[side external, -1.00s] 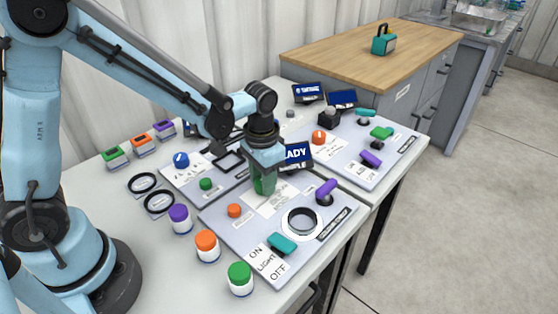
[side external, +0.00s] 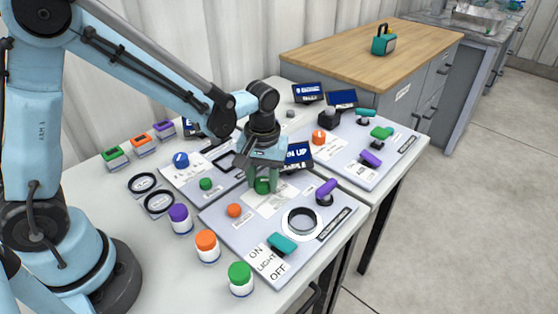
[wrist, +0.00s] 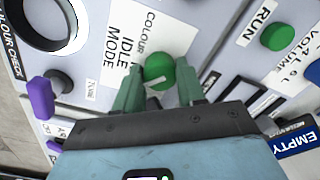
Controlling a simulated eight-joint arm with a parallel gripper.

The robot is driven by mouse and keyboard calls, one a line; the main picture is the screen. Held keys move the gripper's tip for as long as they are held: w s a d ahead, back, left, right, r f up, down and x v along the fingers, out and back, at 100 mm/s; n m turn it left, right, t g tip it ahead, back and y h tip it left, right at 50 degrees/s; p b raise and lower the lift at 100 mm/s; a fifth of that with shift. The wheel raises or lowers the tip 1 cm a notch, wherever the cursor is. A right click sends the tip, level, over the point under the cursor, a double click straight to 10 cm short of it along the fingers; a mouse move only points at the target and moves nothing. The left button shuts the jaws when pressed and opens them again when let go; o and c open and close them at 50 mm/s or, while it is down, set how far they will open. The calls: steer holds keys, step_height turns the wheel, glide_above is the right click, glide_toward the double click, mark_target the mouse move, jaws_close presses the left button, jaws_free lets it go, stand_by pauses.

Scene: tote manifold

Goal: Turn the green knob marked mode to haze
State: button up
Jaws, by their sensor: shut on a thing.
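The green mode knob (side external: 262,186) stands on the near grey panel, at the edge of a white label. The label (wrist: 125,45) reads MODE, IDLE and COLOUR; I cannot read the word haze. My gripper (side external: 262,180) points down over the knob, one finger on each side, shut on it. In the wrist view my gripper (wrist: 158,75) has the knob between its fingertips. A screen (side external: 298,156) behind my gripper shows text ending in UP, partly hidden.
On the same panel are an orange button (side external: 234,210), a black ring (side external: 302,221), a purple lever (side external: 326,188) and a teal light switch (side external: 282,244). A smaller green button (side external: 205,184) is to the left. Capped jars, including a purple-capped one (side external: 180,219), stand in front.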

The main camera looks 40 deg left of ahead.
mark_target(264, 181)
steer(key=shift+n, duration=0.6)
steer(key=o, duration=1.1)
steer(key=shift+c, duration=0.2)
steer(key=shift+r, duration=0.1)
step_height(264, 181, up, 12)
steer(key=shift+w+d, duration=0.1)
steer(key=s+a+m+t, duration=0.4)
steer(key=s+m+t, duration=0.3)
steer(key=s, duration=0.1)
steer(key=shift+a+m, duration=0.3)
steer(key=shift+a, duration=0.1)
